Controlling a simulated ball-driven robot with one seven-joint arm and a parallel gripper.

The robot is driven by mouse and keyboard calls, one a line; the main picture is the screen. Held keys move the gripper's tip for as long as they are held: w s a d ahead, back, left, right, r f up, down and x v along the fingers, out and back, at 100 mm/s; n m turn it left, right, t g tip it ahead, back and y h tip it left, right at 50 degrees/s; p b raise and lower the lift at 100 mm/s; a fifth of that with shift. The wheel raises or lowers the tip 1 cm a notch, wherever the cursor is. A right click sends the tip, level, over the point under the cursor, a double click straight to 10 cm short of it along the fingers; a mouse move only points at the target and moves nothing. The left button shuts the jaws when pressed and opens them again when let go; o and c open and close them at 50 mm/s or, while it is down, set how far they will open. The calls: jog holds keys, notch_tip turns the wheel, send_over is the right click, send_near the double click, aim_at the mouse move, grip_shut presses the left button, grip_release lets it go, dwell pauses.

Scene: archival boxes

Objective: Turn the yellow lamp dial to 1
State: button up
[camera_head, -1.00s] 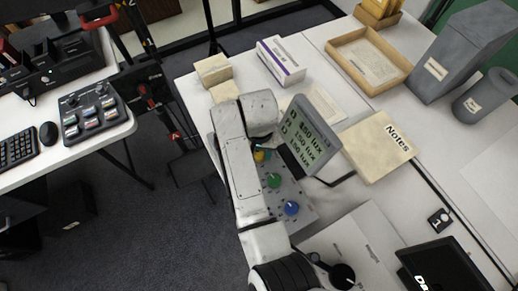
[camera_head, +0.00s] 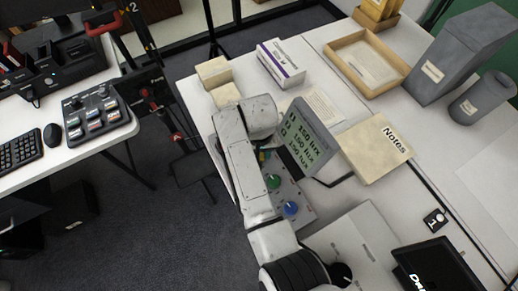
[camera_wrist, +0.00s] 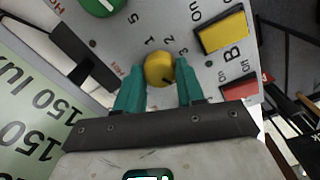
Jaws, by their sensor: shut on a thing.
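The yellow dial (camera_wrist: 157,66) sits on the grey lamp panel (camera_wrist: 215,75), with the numbers 1, 2 and 3 printed above it in the wrist view. A small dark mark shows on its lower right side; which number it stands for I cannot tell. My gripper (camera_wrist: 159,72) has its teal fingers on either side of the dial and is shut on it. In the head view my arm mostly hides the dial. The lamp display (camera_head: 307,138) there shows lines that seem to read 150 lux.
A green dial (camera_head: 273,182) and a blue dial (camera_head: 291,209) sit on the same panel. A yellow B switch (camera_wrist: 222,30) and a red switch (camera_wrist: 240,89) are close to my right finger. The Notes folder (camera_head: 374,148) lies beside the display.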

jog(key=n+p, duration=0.2)
jog(key=n, duration=0.1)
jog(key=shift+d+r+n, duration=0.1)
jog(key=shift+r+n, duration=0.05)
jog(key=shift+n, duration=0.25)
jog(key=n+p, duration=0.1)
jog(key=n, duration=0.2)
jog(key=shift+n, duration=0.3)
jog(key=n+p, duration=0.1)
jog(key=n, duration=0.2)
jog(key=shift+n, duration=0.3)
jog(key=n, duration=0.3)
jog(key=shift+n+p, duration=0.3)
jog(key=n, duration=0.3)
jog(key=shift+n, duration=0.3)
jog(key=n, duration=0.3)
jog(key=shift+n, duration=0.4)
jog(key=n, duration=0.4)
jog(key=shift+n, duration=1.6)
